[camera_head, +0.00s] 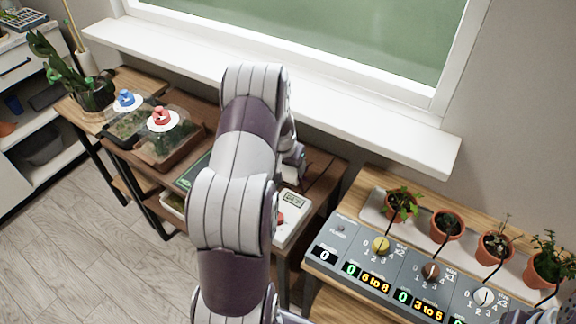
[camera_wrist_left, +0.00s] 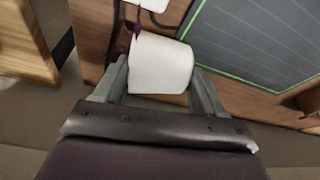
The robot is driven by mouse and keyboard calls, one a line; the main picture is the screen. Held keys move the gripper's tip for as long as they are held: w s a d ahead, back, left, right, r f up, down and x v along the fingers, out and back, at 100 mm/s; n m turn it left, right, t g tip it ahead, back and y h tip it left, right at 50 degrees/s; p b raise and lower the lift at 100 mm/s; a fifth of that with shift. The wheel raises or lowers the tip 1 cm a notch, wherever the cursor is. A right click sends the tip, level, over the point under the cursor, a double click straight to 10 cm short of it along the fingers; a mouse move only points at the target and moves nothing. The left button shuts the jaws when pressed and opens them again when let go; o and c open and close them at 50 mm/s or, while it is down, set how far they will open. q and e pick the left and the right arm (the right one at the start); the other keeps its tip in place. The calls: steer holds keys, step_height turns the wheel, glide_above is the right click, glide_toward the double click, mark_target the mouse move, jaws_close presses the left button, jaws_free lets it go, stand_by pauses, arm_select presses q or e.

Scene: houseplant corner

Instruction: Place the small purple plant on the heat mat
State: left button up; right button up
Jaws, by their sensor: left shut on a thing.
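The small purple plant shows in the left wrist view as a white pot (camera_wrist_left: 160,66) with a bit of purple at its upper left edge. My left gripper (camera_wrist_left: 158,72) is shut on this pot, one finger on each side. The heat mat (camera_wrist_left: 262,42), a dark sheet with grid lines and a green border, lies right of the pot in that view. In the head view my left arm covers most of the mat, and only a green edge (camera_head: 190,173) shows. The left gripper (camera_head: 293,166) is mostly behind my arm there, and the plant is hidden. My right gripper is not in view.
A scale-like device (camera_head: 293,205) sits right of my arm. Lidded trays with a blue knob (camera_head: 126,99) and a red knob (camera_head: 162,118) stand left. A control panel (camera_head: 400,262) with several potted plants behind it stands right. The window sill (camera_head: 330,105) runs behind.

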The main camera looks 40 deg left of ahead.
arm_select(q)
steer(key=shift+w+a+f, duration=0.1)
steer(key=shift+a+f, duration=0.05)
steer(key=shift+f, duration=0.2)
steer(key=o, duration=1.3)
